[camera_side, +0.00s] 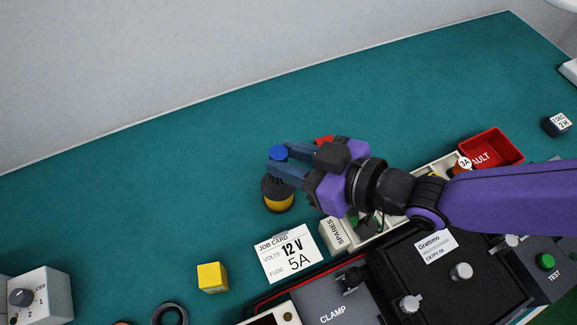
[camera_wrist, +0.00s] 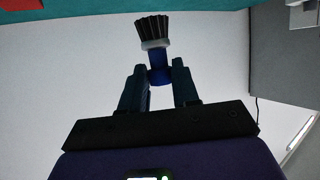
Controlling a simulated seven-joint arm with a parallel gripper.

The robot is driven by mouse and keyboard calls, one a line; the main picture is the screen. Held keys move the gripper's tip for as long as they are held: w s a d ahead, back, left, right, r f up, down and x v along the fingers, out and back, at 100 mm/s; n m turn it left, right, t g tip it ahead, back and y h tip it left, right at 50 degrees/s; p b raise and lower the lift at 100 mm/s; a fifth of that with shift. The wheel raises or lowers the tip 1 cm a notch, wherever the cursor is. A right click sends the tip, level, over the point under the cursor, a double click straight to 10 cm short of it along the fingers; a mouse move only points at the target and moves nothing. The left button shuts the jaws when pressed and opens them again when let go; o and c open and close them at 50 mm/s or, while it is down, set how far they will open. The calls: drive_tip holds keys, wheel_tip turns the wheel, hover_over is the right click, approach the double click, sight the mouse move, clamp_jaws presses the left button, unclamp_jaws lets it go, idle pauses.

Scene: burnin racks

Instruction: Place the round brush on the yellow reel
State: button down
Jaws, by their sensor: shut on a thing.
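My gripper (camera_side: 280,160) is shut on the round brush and holds it with its blue handle end (camera_side: 279,152) up, above the yellow reel (camera_side: 279,204). In the wrist view the brush (camera_wrist: 154,34) shows a blue handle between my fingertips (camera_wrist: 158,76), a pale collar and dark bristles pointing away from my gripper. The reel has a yellow band and dark parts, and stands on the teal mat. My fingers hide part of the brush in the side view. I cannot tell whether the bristles touch the reel.
A job card (camera_side: 289,254) and a yellow cube (camera_side: 212,277) lie in front of the reel. The spares tray (camera_side: 337,236), a red fault bin (camera_side: 491,148) and the black clamp fixture (camera_side: 436,280) are to the right. The mat left of the reel is clear.

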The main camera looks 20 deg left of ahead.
drive_tip(key=shift+w+a+f, duration=0.1)
drive_tip(key=shift+a+f, duration=0.05)
drive_tip(key=shift+f, duration=0.8)
drive_tip(key=shift+w+a+f, duration=0.1)
drive_tip(key=shift+a+f, duration=0.05)
drive_tip(key=shift+f, duration=0.8)
drive_tip(key=shift+f, duration=0.1)
drive_tip(key=c, duration=0.8)
unclamp_jaws()
drive_tip(key=shift+s, duration=0.1)
drive_tip(key=shift+d+r, duration=0.2)
drive_tip(key=shift+d, duration=0.05)
drive_tip(key=v, duration=1.1)
drive_tip(key=shift+d, duration=0.3)
